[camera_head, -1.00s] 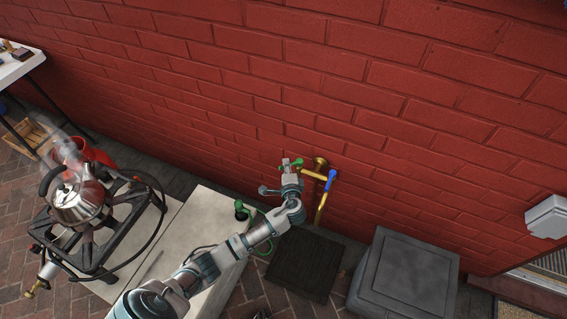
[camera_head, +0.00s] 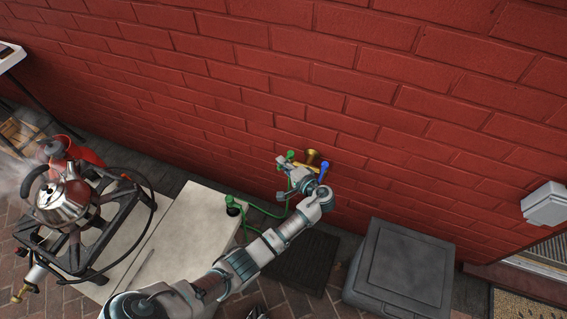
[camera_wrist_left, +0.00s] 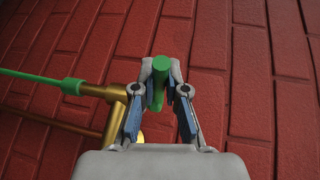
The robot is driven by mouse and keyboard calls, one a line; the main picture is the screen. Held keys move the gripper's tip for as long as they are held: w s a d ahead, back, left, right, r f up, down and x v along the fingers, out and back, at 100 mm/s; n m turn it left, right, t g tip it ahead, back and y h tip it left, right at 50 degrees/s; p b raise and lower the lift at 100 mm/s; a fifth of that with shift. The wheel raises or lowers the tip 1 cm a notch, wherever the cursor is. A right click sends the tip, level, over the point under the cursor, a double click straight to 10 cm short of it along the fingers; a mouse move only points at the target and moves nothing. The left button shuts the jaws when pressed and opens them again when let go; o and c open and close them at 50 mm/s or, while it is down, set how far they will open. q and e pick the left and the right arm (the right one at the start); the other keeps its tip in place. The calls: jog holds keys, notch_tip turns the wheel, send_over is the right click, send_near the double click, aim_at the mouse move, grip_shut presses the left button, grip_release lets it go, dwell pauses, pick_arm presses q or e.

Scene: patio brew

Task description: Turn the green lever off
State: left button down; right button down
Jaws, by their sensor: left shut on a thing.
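The brass tap (camera_head: 314,157) sticks out from the red brick wall, with a blue lever (camera_head: 324,169) on its right. The green lever (camera_wrist_left: 159,86) is upright between the fingers of my left gripper (camera_wrist_left: 160,66) in the left wrist view. In the head view my left gripper (camera_head: 286,163) is at the left side of the tap, and its wrist covers part of the pipe. My left gripper is shut on the green lever. My right gripper is in neither view.
A green hose (camera_head: 268,213) runs near the tap; its green connector (camera_wrist_left: 71,87) joins the brass pipe (camera_wrist_left: 108,94). A steaming kettle (camera_head: 62,200) stands on a burner (camera_head: 75,251) at left. A grey box (camera_head: 405,265) stands at right. A white ledge (camera_head: 190,232) lies below the arm.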

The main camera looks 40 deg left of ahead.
pick_arm(q)
jog(key=shift+s+f, duration=0.25)
jog(key=shift+f, duration=0.2)
jog(key=c, duration=1.3)
grip_release()
jog(key=shift+o, duration=0.5)
jog(key=shift+r, duration=0.1)
jog(key=shift+w+r, duration=0.1)
jog(key=v, duration=1.2)
jog(key=shift+w, duration=0.15)
